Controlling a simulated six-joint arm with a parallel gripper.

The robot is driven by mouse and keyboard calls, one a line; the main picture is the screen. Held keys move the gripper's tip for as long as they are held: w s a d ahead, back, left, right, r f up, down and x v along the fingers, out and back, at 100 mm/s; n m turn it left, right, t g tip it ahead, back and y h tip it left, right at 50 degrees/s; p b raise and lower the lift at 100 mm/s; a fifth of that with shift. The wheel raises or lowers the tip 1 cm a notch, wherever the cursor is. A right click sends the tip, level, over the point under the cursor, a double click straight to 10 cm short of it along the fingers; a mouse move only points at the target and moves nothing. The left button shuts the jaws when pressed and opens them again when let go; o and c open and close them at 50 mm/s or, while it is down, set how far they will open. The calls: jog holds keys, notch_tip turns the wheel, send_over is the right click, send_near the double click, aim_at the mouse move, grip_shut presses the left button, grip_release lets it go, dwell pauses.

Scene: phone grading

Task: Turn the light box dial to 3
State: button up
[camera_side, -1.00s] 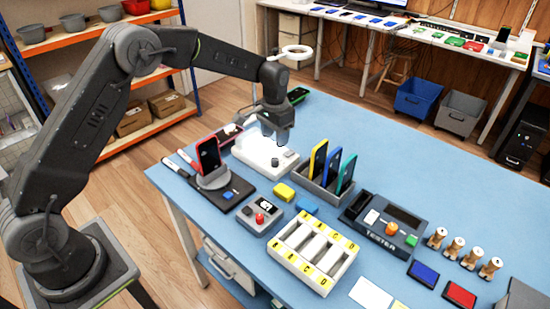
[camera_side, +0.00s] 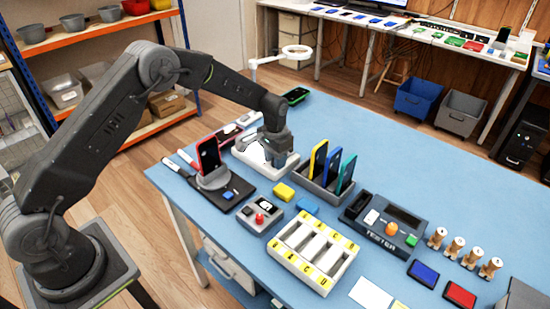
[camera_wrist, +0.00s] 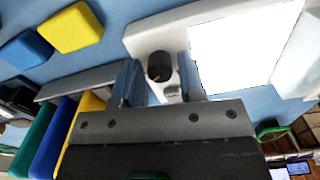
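The light box (camera_side: 242,153) is a white box with a bright panel, lying on the blue table behind the phone stand. In the wrist view its lit panel (camera_wrist: 245,48) is at the upper right. The dark round dial (camera_wrist: 160,67) sits on its grey-white edge strip, beside a small grey part. My gripper (camera_side: 280,161) is low over the right end of the box, pointing down. In the wrist view its two fingers are apart, one on each side of the dial, with gaps showing. The dial's number marks cannot be read. In the side view the gripper hides the dial.
A rack (camera_side: 312,184) with yellow, blue and green phones stands close to the right of my gripper. A red phone on a stand (camera_side: 209,160) is to the left. Yellow (camera_side: 284,192) and blue (camera_side: 308,204) blocks lie in front. A ring lamp (camera_side: 296,52) stands behind.

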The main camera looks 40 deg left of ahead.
jog(key=c, duration=0.7)
jog(key=shift+o, duration=0.2)
jog(key=shift+n, duration=2.9)
jog(key=o, duration=0.9)
